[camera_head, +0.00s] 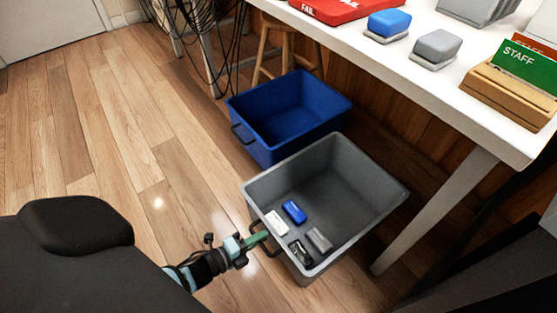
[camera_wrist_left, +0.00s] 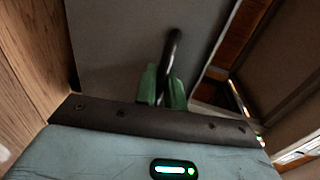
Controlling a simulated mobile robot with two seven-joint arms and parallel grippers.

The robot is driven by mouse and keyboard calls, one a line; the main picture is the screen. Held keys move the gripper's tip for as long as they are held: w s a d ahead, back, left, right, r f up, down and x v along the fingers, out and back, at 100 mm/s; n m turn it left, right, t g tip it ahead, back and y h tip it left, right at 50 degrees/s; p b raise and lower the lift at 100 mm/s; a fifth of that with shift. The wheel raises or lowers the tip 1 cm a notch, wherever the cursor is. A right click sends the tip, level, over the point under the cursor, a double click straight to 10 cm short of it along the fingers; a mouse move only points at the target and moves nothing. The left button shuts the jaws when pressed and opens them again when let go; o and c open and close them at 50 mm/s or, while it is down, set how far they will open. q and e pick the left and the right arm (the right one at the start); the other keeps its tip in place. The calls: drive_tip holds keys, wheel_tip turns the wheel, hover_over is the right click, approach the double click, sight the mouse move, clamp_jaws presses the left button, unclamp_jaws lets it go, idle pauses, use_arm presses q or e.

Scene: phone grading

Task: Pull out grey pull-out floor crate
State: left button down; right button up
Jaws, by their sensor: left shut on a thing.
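The grey floor crate (camera_head: 365,168) stands on the wooden floor, partly out from under the white table. Several small items lie in it, among them a blue one (camera_head: 294,211), a white one (camera_head: 277,223) and a grey one (camera_head: 319,240). My left gripper (camera_head: 262,238) is at the crate's near-left side, shut on its dark handle. In the left wrist view, the green fingertips (camera_wrist_left: 164,88) close around the black handle (camera_wrist_left: 172,50) in front of the grey crate wall (camera_wrist_left: 115,40). My right gripper is in neither view.
A blue crate (camera_head: 335,110) with its own handle stands just behind the grey one. The white table (camera_head: 420,85) and its leg (camera_head: 436,212) stand to the right. A wooden stool (camera_head: 288,45) and dark cables are at the back. Open floor (camera_head: 130,150) lies to the left.

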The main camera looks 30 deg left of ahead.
use_arm(q)
drive_tip(key=f+v, duration=0.2)
drive_tip(key=v, duration=0.7)
drive_tip(key=f+v, duration=0.1)
drive_tip(key=v, duration=0.7)
drive_tip(key=shift+s+a+f, duration=0.3)
drive_tip(key=shift+s, duration=0.45)
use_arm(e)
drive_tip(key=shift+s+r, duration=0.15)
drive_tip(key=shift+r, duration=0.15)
use_arm(q)
drive_tip(key=c, duration=1.6)
unclamp_jaws()
drive_tip(key=p+v, duration=0.1)
drive_tip(key=v, duration=0.6)
drive_tip(key=shift+s+a+p, duration=0.1)
drive_tip(key=shift+s+p, duration=0.3)
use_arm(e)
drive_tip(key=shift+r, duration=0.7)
